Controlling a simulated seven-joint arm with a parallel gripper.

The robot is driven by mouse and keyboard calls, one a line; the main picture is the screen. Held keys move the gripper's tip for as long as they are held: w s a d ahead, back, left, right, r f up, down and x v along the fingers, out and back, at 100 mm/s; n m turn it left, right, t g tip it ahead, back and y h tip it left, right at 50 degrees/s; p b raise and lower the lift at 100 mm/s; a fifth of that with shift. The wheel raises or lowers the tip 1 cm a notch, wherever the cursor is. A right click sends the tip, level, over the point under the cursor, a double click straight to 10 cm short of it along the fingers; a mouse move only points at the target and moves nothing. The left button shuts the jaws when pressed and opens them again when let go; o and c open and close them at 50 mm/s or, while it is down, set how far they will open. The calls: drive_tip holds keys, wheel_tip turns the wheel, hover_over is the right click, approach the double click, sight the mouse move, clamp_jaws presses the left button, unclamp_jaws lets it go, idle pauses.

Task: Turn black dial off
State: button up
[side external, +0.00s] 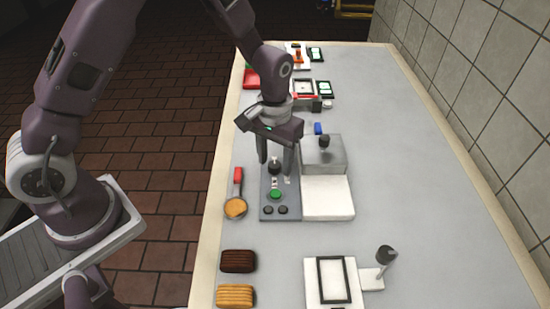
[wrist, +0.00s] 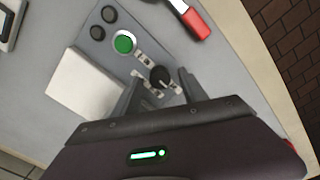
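The black dial (side external: 274,167) sits at the far end of a grey control panel (side external: 267,212) in the side external view. In the wrist view the dial (wrist: 160,77) lies between my gripper's two fingers. My gripper (side external: 275,165) points down over the panel, its fingers open on either side of the dial. In the wrist view a gap shows between the dial and the fingers (wrist: 158,92). Whether the fingertips touch the panel is hard to tell. A green button (side external: 275,194) and small black knobs (side external: 275,210) sit nearer the front of the panel.
The right side of the table (side external: 420,180) is clear.

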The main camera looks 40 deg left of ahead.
sight(275, 164)
wheel_tip(275, 164, up, 7)
drive_tip(key=shift+r, duration=0.1)
idle(0.3)
drive_tip(key=s+a+r+m+t, duration=0.1)
drive_tip(key=s+a+r+t, duration=0.1)
drive_tip(key=s+r, duration=0.6)
drive_tip(key=s+a+r+m+t, duration=0.1)
drive_tip(key=s+a+r+t, duration=0.1)
drive_tip(key=s+r, duration=0.6)
drive_tip(key=s+r+t, duration=0.1)
drive_tip(key=s, duration=0.5)
drive_tip(key=shift+s+a+t, duration=0.3)
drive_tip(key=shift+s, duration=0.1)
